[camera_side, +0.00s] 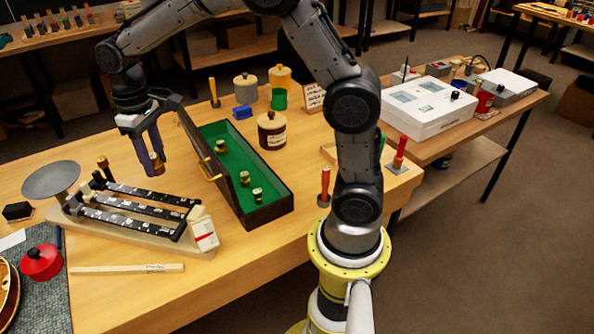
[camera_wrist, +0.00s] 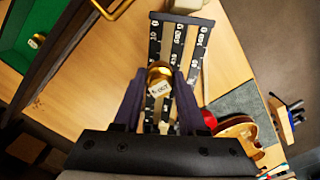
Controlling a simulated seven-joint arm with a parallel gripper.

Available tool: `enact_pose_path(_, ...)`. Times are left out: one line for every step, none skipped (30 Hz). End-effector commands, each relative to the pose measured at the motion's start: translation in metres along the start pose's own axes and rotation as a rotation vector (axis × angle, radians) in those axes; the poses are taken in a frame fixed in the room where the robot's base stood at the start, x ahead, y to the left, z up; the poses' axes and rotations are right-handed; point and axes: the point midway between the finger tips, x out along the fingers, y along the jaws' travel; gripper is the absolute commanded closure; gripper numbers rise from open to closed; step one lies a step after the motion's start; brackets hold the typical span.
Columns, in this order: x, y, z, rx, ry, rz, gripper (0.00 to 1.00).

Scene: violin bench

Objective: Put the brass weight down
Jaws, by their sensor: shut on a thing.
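My gripper (camera_side: 154,160) is shut on a brass weight (camera_side: 157,167). It holds the weight in the air above the bench, between the balance and the green-lined drawer. In the wrist view the brass weight (camera_wrist: 159,77) sits between the fingertips and has a white label on it. A balance (camera_side: 135,212) with black marked beams and a grey round pan (camera_side: 51,179) stands below and left of the gripper. The open drawer (camera_side: 270,208) with green lining holds several brass weights (camera_side: 244,178). The balance beams (camera_wrist: 188,45) lie beyond the held weight in the wrist view.
A red pot (camera_side: 41,262) sits on a grey mat at the lower left. A wooden strip (camera_side: 127,268) lies in front of the balance. The bench at lower centre is clear.

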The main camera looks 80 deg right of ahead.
Motion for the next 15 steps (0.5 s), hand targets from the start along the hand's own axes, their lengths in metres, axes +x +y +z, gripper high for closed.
enact_pose_path(-0.013,0.0,-0.001,0.0,0.005,0.0,1.0)
enact_pose_path(-0.02,0.0,-0.001,0.001,0.004,0.0,1.0)
enact_pose_path(-0.027,0.0,-0.001,0.001,0.003,0.0,1.0)
enact_pose_path(-0.033,0.0,-0.001,0.001,0.004,0.0,1.0)
enact_pose_path(-0.039,0.0,-0.001,0.001,0.003,0.0,1.0)
enact_pose_path(-0.047,0.0,0.0,0.001,0.003,0.0,1.0)
enact_pose_path(-0.043,0.008,0.002,0.028,-0.002,0.0,1.0)
enact_pose_path(-0.043,0.014,0.003,0.048,-0.003,0.0,1.0)
enact_pose_path(-0.043,0.022,0.004,0.075,-0.003,0.0,1.0)
enact_pose_path(-0.043,0.028,0.005,0.095,-0.002,0.0,1.0)
enact_pose_path(-0.043,0.034,0.006,0.117,-0.002,0.0,1.0)
enact_pose_path(-0.043,0.042,0.007,0.148,-0.002,0.0,1.0)
enact_pose_path(-0.043,0.049,0.009,0.171,-0.002,0.0,1.0)
enact_pose_path(-0.043,0.056,0.011,0.198,-0.002,0.0,1.0)
enact_pose_path(-0.043,0.066,0.014,0.236,-0.002,0.0,1.0)
